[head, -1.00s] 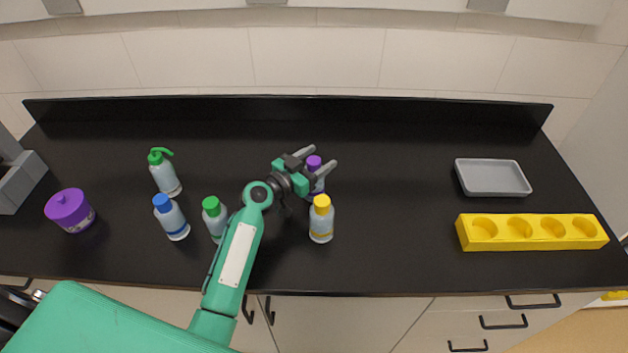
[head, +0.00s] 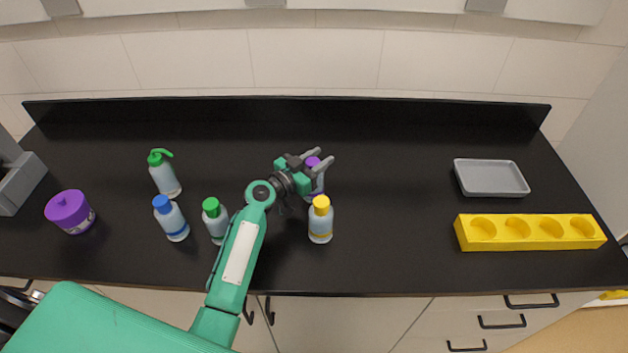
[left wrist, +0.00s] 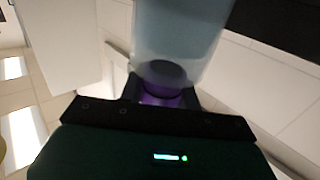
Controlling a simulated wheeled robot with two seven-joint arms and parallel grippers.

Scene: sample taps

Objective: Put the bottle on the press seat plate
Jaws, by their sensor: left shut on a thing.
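A bottle with a purple cap (head: 313,162) stands on the black counter near its middle, partly hidden by my left gripper. My left gripper (head: 325,157) is shut on this bottle, its fingers on either side near the cap. In the left wrist view the pale bottle body (left wrist: 178,35) and its purple cap lie between the fingers. A grey block-like fixture (head: 20,182) at the left edge is cut off; I cannot tell whether it is the press, and no seat plate shows clearly. My right gripper is not in view.
A yellow-capped bottle (head: 320,222) stands close in front of the held bottle. Green-capped (head: 214,222), blue-capped (head: 171,220) and green-pump (head: 164,175) bottles and a purple-lidded jar (head: 70,212) stand left. A grey tray (head: 491,178) and yellow holed rack (head: 530,232) are right.

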